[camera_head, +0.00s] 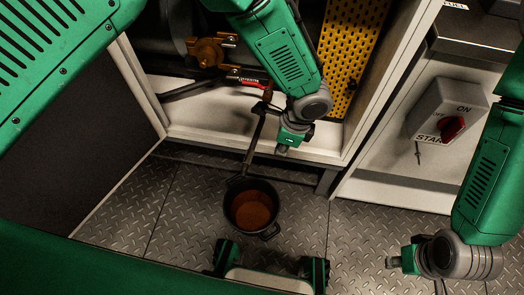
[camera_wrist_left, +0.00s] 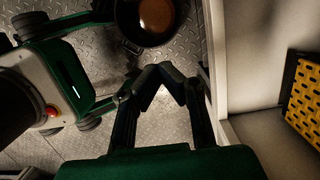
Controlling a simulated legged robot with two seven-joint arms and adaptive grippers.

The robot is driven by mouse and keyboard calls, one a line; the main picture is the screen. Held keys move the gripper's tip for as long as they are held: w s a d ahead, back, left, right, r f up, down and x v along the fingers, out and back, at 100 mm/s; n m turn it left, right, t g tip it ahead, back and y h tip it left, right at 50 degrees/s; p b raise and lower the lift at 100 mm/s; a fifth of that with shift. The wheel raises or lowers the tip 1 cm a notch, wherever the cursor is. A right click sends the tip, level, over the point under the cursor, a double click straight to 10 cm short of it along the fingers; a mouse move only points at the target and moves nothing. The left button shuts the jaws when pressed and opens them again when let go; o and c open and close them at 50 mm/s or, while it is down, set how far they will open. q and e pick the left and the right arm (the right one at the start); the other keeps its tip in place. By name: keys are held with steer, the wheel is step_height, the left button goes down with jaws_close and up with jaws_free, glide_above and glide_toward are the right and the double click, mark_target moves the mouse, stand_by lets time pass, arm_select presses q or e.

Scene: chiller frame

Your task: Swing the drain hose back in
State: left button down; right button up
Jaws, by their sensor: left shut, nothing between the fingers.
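The drain hose (camera_head: 254,140) is a thin dark tube. In the head view it hangs from a red-handled valve (camera_head: 254,84) inside the frame, past the front edge, down to the bucket. The black bucket (camera_head: 265,184) stands on the floor with brown-orange liquid in it; it also shows at the top of the wrist view (camera_wrist_left: 130,22). My left gripper (camera_head: 282,150) is just right of the hose, apart from it, pointing down; in the wrist view its fingertips (camera_wrist_left: 159,70) meet, empty. My right gripper (camera_head: 390,262) is low at the right, far from the hose; its fingers are unclear.
The white frame sill (camera_head: 210,140) runs behind the hose. A yellow perforated panel (camera_head: 352,50) stands inside the frame, right of my left arm. A brass fitting (camera_head: 207,50) is at the left. A grey switch box (camera_head: 447,112) with a red knob is at the right. The plate floor (camera_head: 180,210) is clear left of the bucket.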

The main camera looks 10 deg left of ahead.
arm_select(q)
steer(key=w+a+f+b, duration=0.1)
steer(key=a+f+b, duration=0.4)
steer(key=f, duration=0.4)
steer(key=shift+w+a+f+m+y, duration=0.2)
steer(key=shift+w+a+m+y, duration=0.15)
steer(key=shift+a, duration=0.35)
